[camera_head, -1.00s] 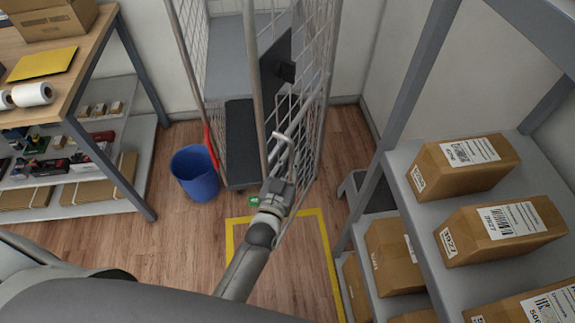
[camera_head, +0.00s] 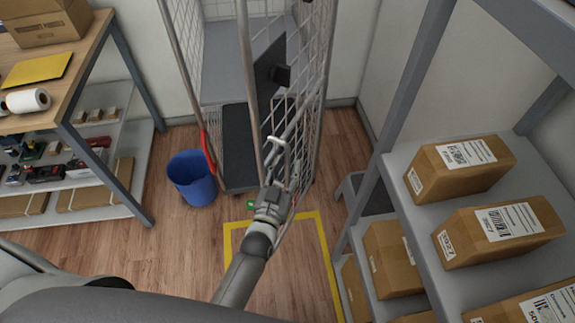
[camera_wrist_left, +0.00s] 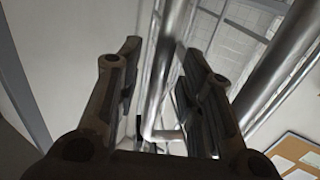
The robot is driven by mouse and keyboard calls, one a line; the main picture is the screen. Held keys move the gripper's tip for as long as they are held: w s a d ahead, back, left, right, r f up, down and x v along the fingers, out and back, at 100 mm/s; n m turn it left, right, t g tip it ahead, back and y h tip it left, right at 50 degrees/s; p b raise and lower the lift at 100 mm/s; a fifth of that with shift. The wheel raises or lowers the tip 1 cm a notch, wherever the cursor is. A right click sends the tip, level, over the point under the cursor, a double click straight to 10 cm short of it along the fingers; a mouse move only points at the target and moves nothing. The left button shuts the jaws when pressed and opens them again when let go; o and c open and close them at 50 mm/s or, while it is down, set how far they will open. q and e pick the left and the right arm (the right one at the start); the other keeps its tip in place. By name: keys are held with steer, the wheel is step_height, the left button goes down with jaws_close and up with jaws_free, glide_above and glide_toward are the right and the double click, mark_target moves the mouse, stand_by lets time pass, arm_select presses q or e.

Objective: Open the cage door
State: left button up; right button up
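The wire cage (camera_head: 318,110) stands against the back wall in the head view. Its mesh door (camera_head: 247,75), with a grey tube as its edge, stands at an angle at the front right, leaving a gap on its left. My left gripper (camera_head: 276,186) is at the lower part of this door and hides some of it. In the left wrist view, the fingers of my left gripper (camera_wrist_left: 160,75) are apart, with a metal tube (camera_wrist_left: 165,65) running between them. I cannot tell whether they touch it. My right gripper is not in view.
A blue bin (camera_head: 192,178) stands left of the cage. A workbench (camera_head: 85,75) is at the left, a shelf with parcels (camera_head: 415,215) at the right. Yellow tape (camera_head: 328,265) marks the floor in front. A dark step stool (camera_head: 365,195) stands beside the shelf.

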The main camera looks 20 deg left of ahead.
arm_select(q)
steer(key=s, duration=1)
steer(key=shift+s+a, duration=0.25)
steer(key=shift+s, duration=0.15)
